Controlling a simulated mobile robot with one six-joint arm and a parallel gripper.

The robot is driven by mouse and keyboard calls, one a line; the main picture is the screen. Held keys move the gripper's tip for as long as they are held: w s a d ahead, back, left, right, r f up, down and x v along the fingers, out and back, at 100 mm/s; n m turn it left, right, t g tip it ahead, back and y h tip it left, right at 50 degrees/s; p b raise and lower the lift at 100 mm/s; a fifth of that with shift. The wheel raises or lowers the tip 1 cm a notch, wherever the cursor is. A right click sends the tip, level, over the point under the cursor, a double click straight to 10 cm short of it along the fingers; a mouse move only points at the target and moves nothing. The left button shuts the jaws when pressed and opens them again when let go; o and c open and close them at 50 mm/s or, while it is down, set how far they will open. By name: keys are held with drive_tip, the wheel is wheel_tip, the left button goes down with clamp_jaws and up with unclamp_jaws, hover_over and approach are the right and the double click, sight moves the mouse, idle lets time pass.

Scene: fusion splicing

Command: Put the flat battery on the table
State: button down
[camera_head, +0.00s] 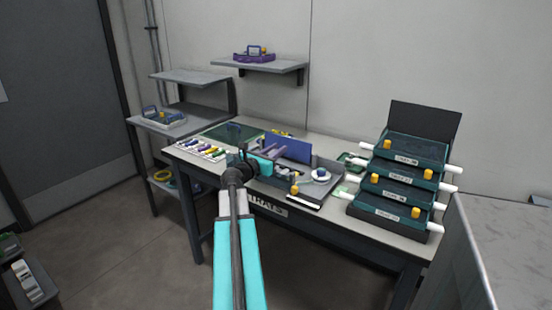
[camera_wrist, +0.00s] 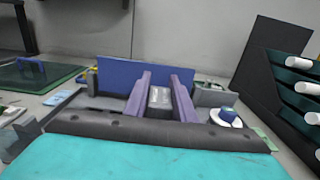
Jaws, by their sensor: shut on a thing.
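My gripper (camera_wrist: 159,97) shows in the wrist view as two mauve fingers reaching forward from a dark bar. They are shut on a grey block with a pale label, which looks like the flat battery (camera_wrist: 160,98). In the head view my gripper (camera_head: 281,180) is over the dark tray on the table (camera_head: 338,212), and the battery cannot be made out there. I cannot tell whether the battery touches anything beneath it.
A blue upright panel (camera_head: 288,148) stands behind my gripper. The dark tray (camera_head: 312,203) holds a white disc with a blue knob (camera_head: 320,174). A rack of dark teal trays (camera_head: 409,175) stands at right. A green mat (camera_head: 226,133) lies at the table's left.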

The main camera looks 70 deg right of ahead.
drive_tip(key=shift+f, duration=1.4)
drive_tip(key=shift+f+b, duration=0.6)
drive_tip(key=shift+b, duration=0.05)
drive_tip(key=c, duration=1.5)
unclamp_jaws()
drive_tip(key=shift+a, duration=0.1)
drive_tip(key=shift+r, duration=0.1)
